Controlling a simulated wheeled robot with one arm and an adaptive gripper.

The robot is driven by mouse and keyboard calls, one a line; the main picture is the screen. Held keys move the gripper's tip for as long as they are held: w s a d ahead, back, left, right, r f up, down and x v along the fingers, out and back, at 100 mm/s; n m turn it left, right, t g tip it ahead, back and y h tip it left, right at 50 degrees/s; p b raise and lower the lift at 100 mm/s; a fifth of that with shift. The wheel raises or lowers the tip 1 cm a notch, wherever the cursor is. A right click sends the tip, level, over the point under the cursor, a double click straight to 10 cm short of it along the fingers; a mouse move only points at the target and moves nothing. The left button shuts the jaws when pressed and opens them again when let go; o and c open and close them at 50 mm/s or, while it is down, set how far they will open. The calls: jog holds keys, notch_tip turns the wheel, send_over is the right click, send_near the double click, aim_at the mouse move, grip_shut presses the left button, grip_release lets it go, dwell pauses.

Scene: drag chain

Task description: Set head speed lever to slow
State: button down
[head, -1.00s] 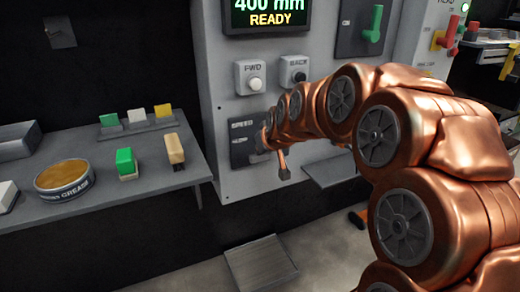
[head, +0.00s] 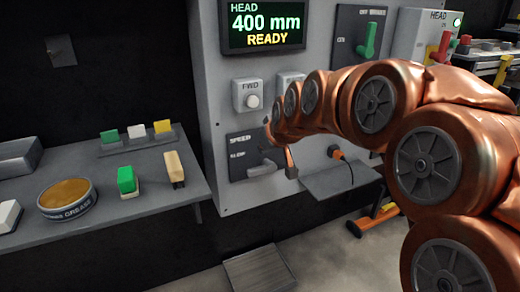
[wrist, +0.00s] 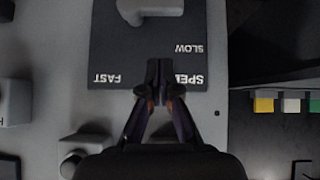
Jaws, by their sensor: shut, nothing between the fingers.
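The speed plate (head: 238,168) is a dark panel low on the grey machine cabinet, marked SPEED and SLOW. In the wrist view it appears upside down (wrist: 125,55), with SLOW on the right and FAST on the left. The grey head speed lever (head: 262,170) sits low on the plate. It shows only partly at the top edge of the wrist view (wrist: 150,8), so I cannot tell its exact setting. My gripper (wrist: 160,65) is shut and empty, in front of the SPEED lettering and apart from the lever in that view.
A white FWD button (head: 252,101) sits above the plate. The display (head: 262,25) reads 400 mm READY. A shelf (head: 150,196) at left holds a grease tin (head: 67,198) and several coloured blocks. A small grey ledge (head: 340,180) juts out at right, beside an orange-plugged cable.

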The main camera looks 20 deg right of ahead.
jog(key=shift+p+v, duration=0.35)
jog(key=shift+v, duration=2)
jog(key=s+a+r+g+p, duration=0.3)
jog(key=s+r+p, duration=0.2)
jog(key=s+p, duration=0.5)
jog(key=s+a+r+g+p, duration=0.4)
jog(key=s+r+p, duration=0.1)
jog(key=s+p, duration=0.6)
jog(key=s+a+r+g+p, duration=0.3)
jog(key=s+a+r+p, duration=0.1)
jog(key=s+p, duration=0.6)
jog(key=shift+s+r+g, duration=0.4)
jog(key=shift+s+r, duration=0.15)
jog(key=shift+s, duration=0.2)
jog(key=shift+a, duration=0.15)
